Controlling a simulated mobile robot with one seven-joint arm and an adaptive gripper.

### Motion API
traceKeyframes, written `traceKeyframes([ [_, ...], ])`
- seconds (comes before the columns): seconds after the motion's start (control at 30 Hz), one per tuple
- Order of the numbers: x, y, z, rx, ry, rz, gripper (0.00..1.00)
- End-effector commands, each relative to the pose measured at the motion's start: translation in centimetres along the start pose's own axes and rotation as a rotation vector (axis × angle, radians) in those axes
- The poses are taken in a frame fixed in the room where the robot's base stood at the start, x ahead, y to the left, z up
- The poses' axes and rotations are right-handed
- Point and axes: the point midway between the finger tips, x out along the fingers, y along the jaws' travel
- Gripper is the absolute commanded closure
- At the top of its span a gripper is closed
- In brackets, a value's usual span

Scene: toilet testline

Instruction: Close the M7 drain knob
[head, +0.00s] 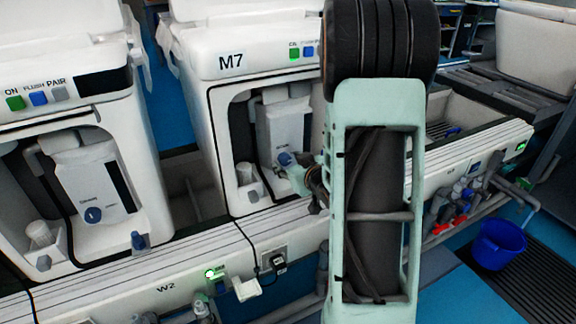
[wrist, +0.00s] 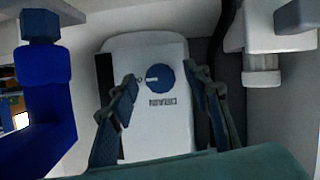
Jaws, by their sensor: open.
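The M7 unit is the white machine (head: 230,62) labelled M7 in the head view. Its drain knob (head: 286,159) is a small blue knob on the white box inside the recess. In the wrist view the round blue knob (wrist: 162,73) sits on a white panel (wrist: 150,145) with an upside-down DRAIN label; a pale mark on it points left. My gripper (wrist: 163,84) is open, with one dark finger on each side of the knob in the picture. I cannot tell whether the fingers touch it. In the head view my gripper (head: 297,178) is small and partly hidden by my arm.
A blue fitting (wrist: 42,85) stands close at left in the wrist view, and a white fitting (wrist: 262,65) at right. A white cup-like part (head: 247,180) stands in the M7 recess. A ledge (head: 240,232) runs in front. A similar machine (head: 85,110) is at left.

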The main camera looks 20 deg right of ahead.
Motion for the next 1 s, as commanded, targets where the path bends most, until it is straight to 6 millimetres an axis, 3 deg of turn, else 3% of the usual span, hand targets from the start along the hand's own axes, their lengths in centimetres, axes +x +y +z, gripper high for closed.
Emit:
traceKeyframes([
  [0.37,0.67,-0.01,-0.03,0.001,0.000,0.000,0.55],
  [0.77,0.65,0.00,-0.02,0.001,0.000,0.000,0.97],
  [1.0,0.64,-0.04,-0.01,-0.018,-0.001,0.008,0.97],
])
